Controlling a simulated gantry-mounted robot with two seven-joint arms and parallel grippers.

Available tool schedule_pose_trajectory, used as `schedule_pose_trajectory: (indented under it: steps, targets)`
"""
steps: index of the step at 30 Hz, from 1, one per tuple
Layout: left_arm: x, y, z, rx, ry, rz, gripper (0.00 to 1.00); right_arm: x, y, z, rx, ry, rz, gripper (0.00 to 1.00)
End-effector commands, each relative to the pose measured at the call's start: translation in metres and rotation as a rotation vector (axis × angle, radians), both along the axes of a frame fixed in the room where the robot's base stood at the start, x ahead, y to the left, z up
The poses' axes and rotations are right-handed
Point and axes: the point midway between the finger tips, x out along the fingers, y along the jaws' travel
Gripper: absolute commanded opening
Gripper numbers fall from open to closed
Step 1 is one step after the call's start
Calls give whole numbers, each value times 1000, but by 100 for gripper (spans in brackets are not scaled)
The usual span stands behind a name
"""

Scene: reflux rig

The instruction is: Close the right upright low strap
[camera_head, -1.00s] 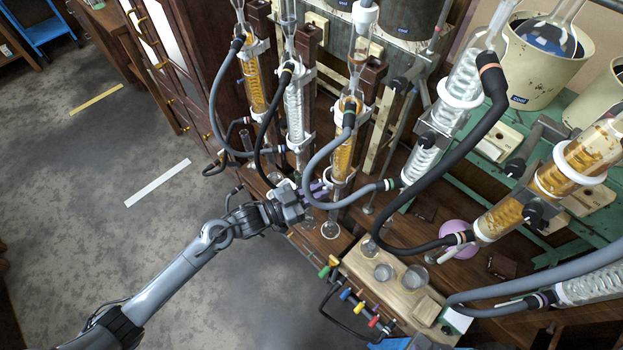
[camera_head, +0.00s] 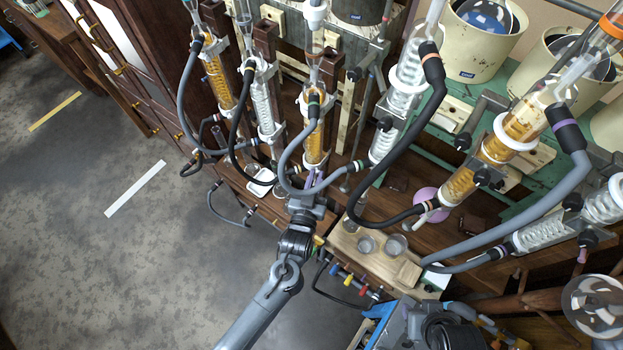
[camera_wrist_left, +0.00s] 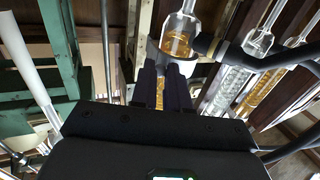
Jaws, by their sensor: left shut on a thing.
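The right upright's amber coil condenser (camera_head: 314,143) stands at the bench's front edge in the head view. A pale low strap or collar (camera_head: 314,165) circles its lower end; it shows in the left wrist view (camera_wrist_left: 186,66) just ahead of my fingers. My left gripper (camera_head: 310,181) has come up from below, its purple fingers at the strap. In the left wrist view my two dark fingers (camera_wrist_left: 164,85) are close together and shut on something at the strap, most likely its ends. The fingers hide the contact. I cannot tell whether the strap is fully closed.
A grey hose (camera_head: 284,172) loops just left of the gripper. A clear coil condenser (camera_head: 264,105) and another amber one (camera_head: 218,85) stand to the left. A wooden block with glass beakers (camera_head: 366,243) lies to the right. Floor in front is open.

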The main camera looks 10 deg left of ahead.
Motion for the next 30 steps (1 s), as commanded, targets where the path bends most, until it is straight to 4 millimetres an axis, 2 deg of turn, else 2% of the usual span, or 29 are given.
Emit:
schedule_pose_trajectory:
  steps: [16, 17, 21, 30]
  targets:
    - [2, -2, 0, 0, -1, 25, 0, 0, -2, -1, -10, 1, 6, 43]
    - [2, -2, 0, 0, -1, 25, 18, 0, -2, -1, -10, 1, 6, 43]
    - [2, -2, 0, 0, -1, 25, 39, 0, -2, -1, -8, 1, 6, 43]
    - [1, -1, 0, 0, -1, 25, 40, 0, -1, -1, -4, 0, 3, 43]
